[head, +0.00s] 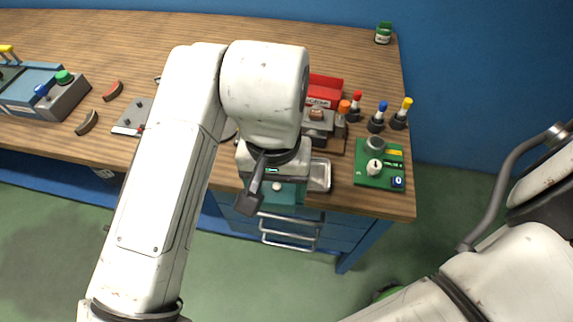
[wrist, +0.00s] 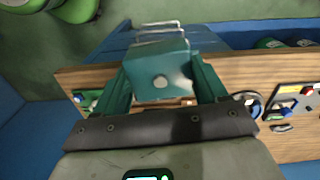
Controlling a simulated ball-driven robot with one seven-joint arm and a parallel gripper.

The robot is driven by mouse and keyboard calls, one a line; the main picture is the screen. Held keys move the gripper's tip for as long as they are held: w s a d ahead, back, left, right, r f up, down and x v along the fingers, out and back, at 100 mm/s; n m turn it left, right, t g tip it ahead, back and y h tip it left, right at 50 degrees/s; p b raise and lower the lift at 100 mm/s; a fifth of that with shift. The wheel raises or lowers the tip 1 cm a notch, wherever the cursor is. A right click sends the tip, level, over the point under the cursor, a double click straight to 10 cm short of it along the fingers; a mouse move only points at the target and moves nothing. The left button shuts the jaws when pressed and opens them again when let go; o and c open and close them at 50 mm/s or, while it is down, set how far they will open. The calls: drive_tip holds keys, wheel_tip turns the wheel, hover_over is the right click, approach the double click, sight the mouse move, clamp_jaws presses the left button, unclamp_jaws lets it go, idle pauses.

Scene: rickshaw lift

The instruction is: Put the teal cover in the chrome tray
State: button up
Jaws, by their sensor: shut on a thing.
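My gripper (wrist: 160,84) is shut on the teal cover (wrist: 158,62), a box-like piece with a pale round knob on its face. In the wrist view the cover sits between the two green fingers. In the head view the teal cover (head: 287,194) shows below my wrist, near the front edge of the workbench. The chrome tray (head: 321,176) lies on the bench just right of the cover; its left part is hidden behind the cover and my arm. I cannot tell how high the cover is above the tray.
A green board with a dial (head: 379,165) is right of the tray. Screwdrivers with coloured handles (head: 377,116) and a red box (head: 324,91) stand behind. Chrome drawer handles (head: 291,232) stick out below the bench front.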

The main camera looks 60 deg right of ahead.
drive_tip(key=shift+w+d, duration=0.2)
drive_tip(key=shift+w, duration=0.1)
drive_tip(key=d+f, duration=0.2)
drive_tip(key=d, duration=0.2)
drive_tip(key=d+f+p, duration=0.1)
drive_tip(key=d+f, duration=0.2)
drive_tip(key=d, duration=0.1)
drive_tip(key=d+f+p, duration=0.1)
drive_tip(key=d+f, duration=0.2)
drive_tip(key=d, duration=0.1)
drive_tip(key=shift+w+d+f, duration=0.2)
drive_tip(key=shift+w+d, duration=0.05)
drive_tip(key=shift+w, duration=0.15)
drive_tip(key=shift+d+f+p, duration=0.35)
drive_tip(key=shift+d+f, duration=0.15)
drive_tip(key=shift+f, duration=1.8)
drive_tip(key=shift+f, duration=0.1)
drive_tip(key=o, duration=1.2)
drive_tip(key=shift+c, duration=0.2)
